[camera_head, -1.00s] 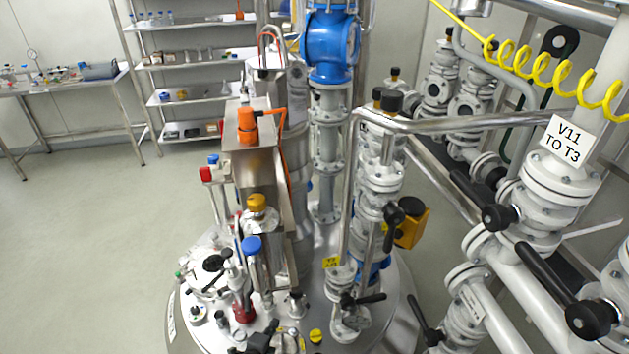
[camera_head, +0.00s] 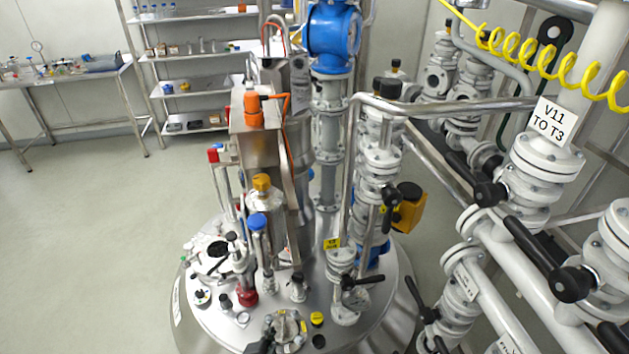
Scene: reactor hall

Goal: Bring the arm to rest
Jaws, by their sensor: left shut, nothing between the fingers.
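What I take to be my left gripper (camera_head: 263,342) shows only as a small dark shape at the bottom edge of the head view, left of centre. It is shut and empty. It lies in front of the near part of the reactor lid (camera_head: 219,326), next to a round silver fitting (camera_head: 287,326); I cannot tell whether it touches either. Most of the left arm is outside the picture. My right gripper is not in view.
The lid carries a blue-capped fitting (camera_head: 257,222), a steel box with an orange top (camera_head: 254,110) and black-handled valves (camera_head: 344,282). White pipework (camera_head: 520,285) crowds the right. Open floor (camera_head: 90,240) lies left, before a side table (camera_head: 68,72) and shelves (camera_head: 190,88).

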